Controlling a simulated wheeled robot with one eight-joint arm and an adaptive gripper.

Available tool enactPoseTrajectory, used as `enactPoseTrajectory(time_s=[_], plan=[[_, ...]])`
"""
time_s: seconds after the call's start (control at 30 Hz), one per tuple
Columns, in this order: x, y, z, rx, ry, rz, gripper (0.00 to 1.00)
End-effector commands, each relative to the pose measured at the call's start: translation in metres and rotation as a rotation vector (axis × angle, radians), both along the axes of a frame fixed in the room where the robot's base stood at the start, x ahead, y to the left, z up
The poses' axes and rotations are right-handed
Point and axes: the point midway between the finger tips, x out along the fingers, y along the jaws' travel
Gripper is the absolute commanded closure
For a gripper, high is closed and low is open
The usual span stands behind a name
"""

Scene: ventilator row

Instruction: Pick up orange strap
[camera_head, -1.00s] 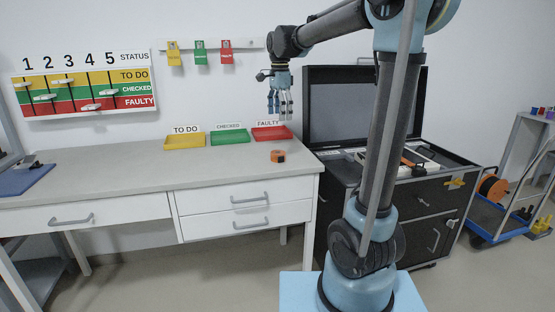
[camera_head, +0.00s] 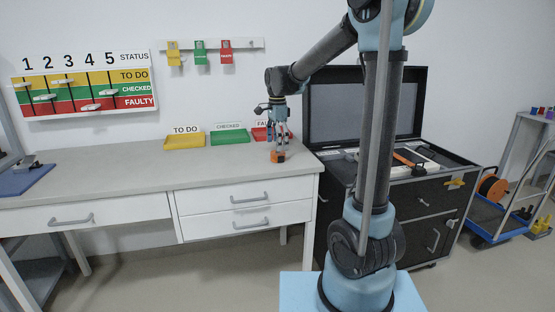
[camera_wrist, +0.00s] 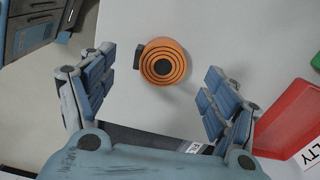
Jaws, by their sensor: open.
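The orange strap (camera_head: 278,157) is a small coiled roll with a dark tab on the white desk (camera_head: 110,173), near its right end. In the wrist view the orange strap (camera_wrist: 164,64) shows dark concentric rings, with the dark tab on its left side. My gripper (camera_head: 279,143) is right over the strap in the head view. In the wrist view my gripper (camera_wrist: 157,85) is open, with one finger set on each side of the strap and visible gaps to it. Nothing is held. Whether the fingertips reach desk height I cannot tell.
The red tray (camera_head: 262,134) stands close behind my gripper, with the green tray (camera_head: 229,137) and yellow tray (camera_head: 184,141) to its left. A black case (camera_head: 335,112) with an open lid stands right of the desk.

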Motion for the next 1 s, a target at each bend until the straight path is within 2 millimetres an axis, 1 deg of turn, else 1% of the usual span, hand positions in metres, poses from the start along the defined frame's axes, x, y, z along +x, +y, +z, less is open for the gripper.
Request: enactPoseTrajectory(time_s=[0.17, 0.3, 0.43, 0.6, 0.77, 0.8, 0.97, 1.0], plan=[[0.001, -0.001, -0.012, 0.0, 0.0, 0.0, 0.2], [0.003, -0.004, -0.032, 0.0, 0.0, 0.0, 0.2], [0.003, -0.004, -0.046, 0.0, 0.0, 0.0, 0.2], [0.003, -0.004, -0.054, 0.0, 0.0, 0.0, 0.2], [0.003, -0.004, -0.054, 0.0, 0.0, 0.0, 0.2], [0.003, -0.004, -0.054, 0.0, 0.0, 0.0, 0.22], [0.003, -0.004, -0.053, 0.0, 0.0, 0.0, 0.58], [0.003, -0.004, -0.053, 0.0, 0.0, 0.0, 0.67]])
